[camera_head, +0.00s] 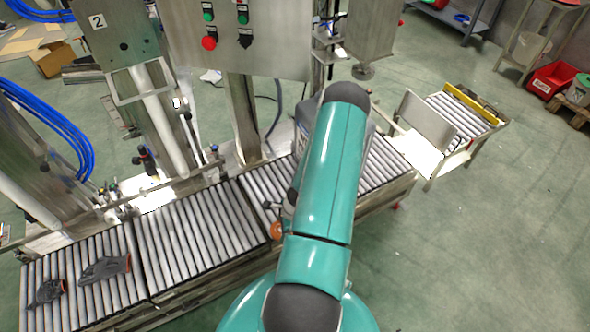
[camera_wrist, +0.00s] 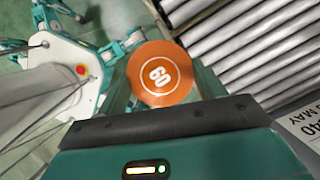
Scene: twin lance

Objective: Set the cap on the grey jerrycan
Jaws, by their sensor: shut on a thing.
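An orange round cap (camera_wrist: 160,74) with a white "60" and ring on its top is between the fingers of my gripper (camera_wrist: 162,84) in the wrist view. The gripper is shut on it. In the head view the cap (camera_head: 277,230) shows as a small orange patch left of my arm, by the front edge of the roller conveyor. A grey jerrycan (camera_head: 304,113) stands on the conveyor, mostly hidden behind my arm. Its mouth is not visible. A pale label with printed text shows at the right edge of the wrist view, probably on the jerrycan.
The roller conveyor (camera_head: 190,238) runs from lower left to upper right. Two dark gloves (camera_head: 105,268) lie on its left end. Filling-machine columns and a control panel (camera_head: 240,40) stand behind it. A metal plate (camera_head: 428,122) stands at the right end.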

